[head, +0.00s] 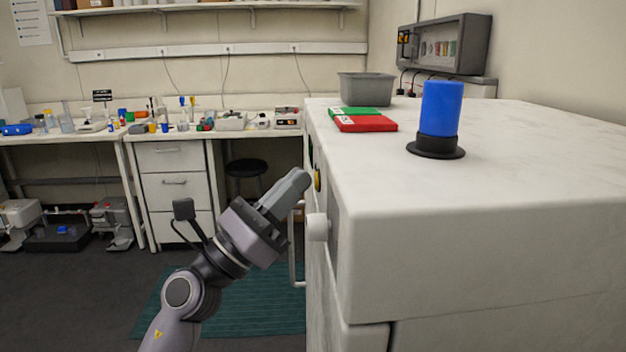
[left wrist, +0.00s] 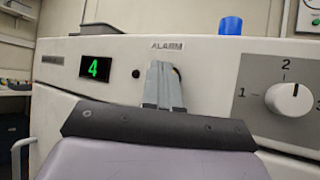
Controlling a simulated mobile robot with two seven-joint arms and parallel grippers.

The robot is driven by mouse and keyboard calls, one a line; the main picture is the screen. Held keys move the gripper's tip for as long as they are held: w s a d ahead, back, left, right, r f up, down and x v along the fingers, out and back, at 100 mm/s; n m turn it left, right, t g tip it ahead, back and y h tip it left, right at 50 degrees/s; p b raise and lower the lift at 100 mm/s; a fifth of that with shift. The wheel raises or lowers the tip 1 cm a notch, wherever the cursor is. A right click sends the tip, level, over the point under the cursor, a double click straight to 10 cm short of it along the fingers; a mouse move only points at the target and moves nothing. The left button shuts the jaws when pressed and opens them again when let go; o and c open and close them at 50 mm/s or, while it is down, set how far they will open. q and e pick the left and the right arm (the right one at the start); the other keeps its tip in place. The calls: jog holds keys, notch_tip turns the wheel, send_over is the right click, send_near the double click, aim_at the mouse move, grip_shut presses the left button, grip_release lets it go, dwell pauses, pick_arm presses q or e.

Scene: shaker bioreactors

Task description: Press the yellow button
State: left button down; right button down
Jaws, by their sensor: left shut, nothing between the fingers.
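The yellow button (head: 317,181) shows edge-on on the front face of the white machine (head: 480,260), just right of my left fingertips in the head view. My left gripper (head: 298,178) is shut and empty, with its tips close to the button. Whether they touch it I cannot tell. In the left wrist view the shut fingers (left wrist: 163,72) point at the panel just below the ALARM label (left wrist: 167,45) and hide most of the button behind them. My right gripper is not in view.
The panel has a green "4" display (left wrist: 95,68) and a white dial (left wrist: 290,99). A blue cylinder on a black base (head: 440,110), red (head: 366,124) and green boxes and a grey bin (head: 366,88) stand on the machine. A door handle (head: 297,245) lies below my gripper.

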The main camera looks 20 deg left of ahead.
pick_arm(q)
jog(key=shift+s+a, duration=0.2)
jog(key=shift+a, duration=0.2)
jog(key=s+a, duration=0.1)
jog(key=a+b, duration=0.1)
jog(key=a, duration=0.1)
jog(key=s+a, duration=0.1)
jog(key=a, duration=0.1)
jog(key=shift+s+a+b, duration=0.2)
jog(key=shift+s+b, duration=0.1)
dwell(0.7)
